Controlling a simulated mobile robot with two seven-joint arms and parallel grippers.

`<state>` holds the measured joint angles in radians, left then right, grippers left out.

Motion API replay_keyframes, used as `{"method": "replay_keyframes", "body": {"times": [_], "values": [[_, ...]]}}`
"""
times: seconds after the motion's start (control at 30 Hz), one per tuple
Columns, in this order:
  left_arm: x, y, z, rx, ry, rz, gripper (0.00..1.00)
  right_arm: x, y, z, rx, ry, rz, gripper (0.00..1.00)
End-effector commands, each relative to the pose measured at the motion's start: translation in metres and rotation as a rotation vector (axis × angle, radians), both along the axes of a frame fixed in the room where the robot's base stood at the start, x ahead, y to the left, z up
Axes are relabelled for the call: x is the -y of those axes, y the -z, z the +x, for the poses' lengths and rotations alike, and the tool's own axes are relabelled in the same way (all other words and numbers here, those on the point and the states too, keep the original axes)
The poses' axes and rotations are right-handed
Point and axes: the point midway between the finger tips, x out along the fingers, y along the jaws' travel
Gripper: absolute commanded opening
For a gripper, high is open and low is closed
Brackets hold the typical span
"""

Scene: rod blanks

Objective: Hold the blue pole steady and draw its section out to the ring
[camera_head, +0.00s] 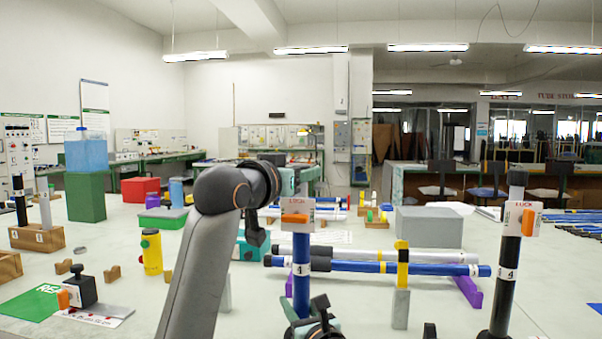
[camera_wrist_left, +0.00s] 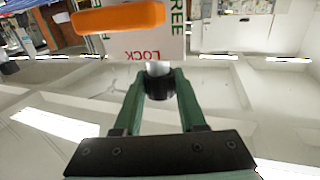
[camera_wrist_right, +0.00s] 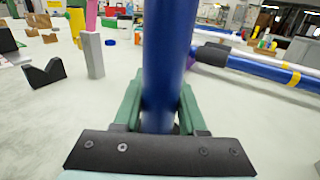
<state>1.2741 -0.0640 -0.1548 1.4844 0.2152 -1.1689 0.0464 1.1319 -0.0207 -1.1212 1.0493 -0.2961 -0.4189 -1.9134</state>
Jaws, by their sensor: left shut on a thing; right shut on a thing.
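The blue pole (camera_head: 301,289) stands upright at the middle front of the head view. At its top is a white plate marked LOCK (camera_head: 307,207) with an orange lever (camera_head: 294,218). My left gripper (camera_wrist_left: 159,82) is shut on the black end (camera_wrist_left: 158,88) of the pole's section. A short pale length of the section (camera_wrist_left: 158,68) shows between that end and the plate, which also reads FREE in the left wrist view. My right gripper (camera_wrist_right: 160,112) is shut around the blue tube (camera_wrist_right: 168,60) below the plate. I cannot make out a ring on the section.
A black pole (camera_head: 507,265) with its own lever plate stands at the right. Blue and white rods (camera_head: 440,269) lie on purple supports behind. A grey post (camera_head: 401,308) with a yellow top stands between the poles. A yellow cylinder (camera_head: 152,252) is at the left.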

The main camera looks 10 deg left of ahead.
Motion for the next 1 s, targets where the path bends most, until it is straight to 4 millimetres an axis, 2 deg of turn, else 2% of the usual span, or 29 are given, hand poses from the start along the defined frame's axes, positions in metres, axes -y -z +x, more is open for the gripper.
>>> {"method": "replay_keyframes", "body": {"times": [0.73, 1.0], "values": [[0.0, 0.0, 0.0, 0.0, 0.0, 0.0, 0.0, 0.0, -0.002, 0.0, 0.003, 0.0, 0.002, 0.0], [0.0, -0.032, 0.0, 0.005, -0.001, 0.0, 0.0, 0.0, -0.001, 0.0, 0.002, 0.0, 0.0, 0.0]]}}
